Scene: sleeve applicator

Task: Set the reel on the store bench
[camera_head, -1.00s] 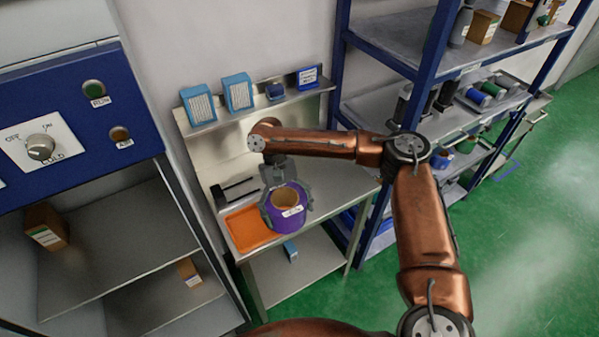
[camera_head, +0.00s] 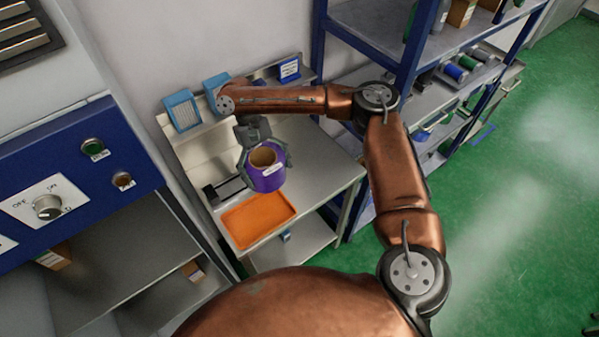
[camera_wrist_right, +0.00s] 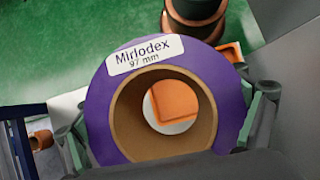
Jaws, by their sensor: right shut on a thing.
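The reel (camera_head: 266,178) is purple with a brown cardboard core and a white label. In the right wrist view the reel (camera_wrist_right: 105,118) fills the middle, and its label reads "Mirlodex 97 mm". My right gripper (camera_head: 264,168) is shut on the reel, with a finger on either side of it. The reel is held above the steel bench (camera_head: 322,172), close to the orange tray (camera_head: 258,218). An orange patch shows through the core in the wrist view. I cannot tell how high the reel is above the bench. My left gripper is not in view.
Blue bins (camera_head: 183,110) stand on the ledge behind the bench. A dark device (camera_head: 225,190) lies left of the reel. A blue-framed shelf (camera_head: 392,45) stands right of the bench. A blue control panel (camera_head: 75,160) is at left. Bare bench lies right of the tray.

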